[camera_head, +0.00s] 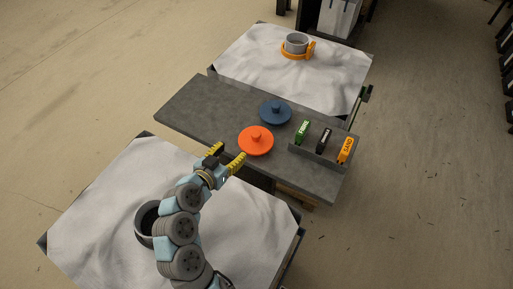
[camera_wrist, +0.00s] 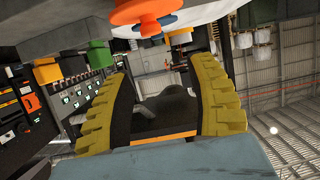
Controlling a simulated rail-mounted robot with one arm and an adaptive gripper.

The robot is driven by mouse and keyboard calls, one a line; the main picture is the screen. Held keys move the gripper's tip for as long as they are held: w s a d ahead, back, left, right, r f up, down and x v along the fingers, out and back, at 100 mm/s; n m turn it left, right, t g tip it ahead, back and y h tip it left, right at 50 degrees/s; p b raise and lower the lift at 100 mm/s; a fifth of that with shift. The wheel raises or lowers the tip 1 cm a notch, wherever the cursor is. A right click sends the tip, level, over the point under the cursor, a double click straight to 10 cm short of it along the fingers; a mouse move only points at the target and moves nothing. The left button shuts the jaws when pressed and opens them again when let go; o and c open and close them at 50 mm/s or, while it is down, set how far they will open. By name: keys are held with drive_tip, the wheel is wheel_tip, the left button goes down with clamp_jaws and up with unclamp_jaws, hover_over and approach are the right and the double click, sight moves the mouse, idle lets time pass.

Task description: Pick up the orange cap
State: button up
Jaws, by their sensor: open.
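The orange cap (camera_head: 256,140), a round lid with a small knob on top, lies on the grey table (camera_head: 190,108) in the head view. In the wrist view the orange cap (camera_wrist: 140,14) shows at the top edge, partly cut off. My gripper (camera_head: 226,156) is open just left of the cap and apart from it, by the table's near edge. In the wrist view its two yellow ridged fingers (camera_wrist: 164,75) are spread with nothing held between them.
A blue cap (camera_head: 275,111) lies behind the orange one. At right, a rack (camera_head: 318,162) holds green (camera_head: 303,132), black (camera_head: 323,141) and orange (camera_head: 346,150) labelled pieces. A grey cylinder with an orange clamp (camera_head: 297,49) stands on the far white surface. A dark ring-shaped container (camera_head: 146,222) sits beside my arm.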

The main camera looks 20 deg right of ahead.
approach(258, 131)
drive_tip(key=shift+m, duration=0.3)
drive_tip(key=x, duration=0.5)
drive_tip(key=shift+w+a, duration=0.1)
drive_tip(key=shift+w, duration=0.2)
drive_tip(key=shift+s+f+x, duration=0.1)
drive_tip(key=shift+f+x, duration=0.05)
drive_tip(key=shift+x, duration=1.5)
drive_tip(key=shift+s+f+x, duration=0.1)
drive_tip(key=shift+x, duration=1.6)
clamp_jaws()
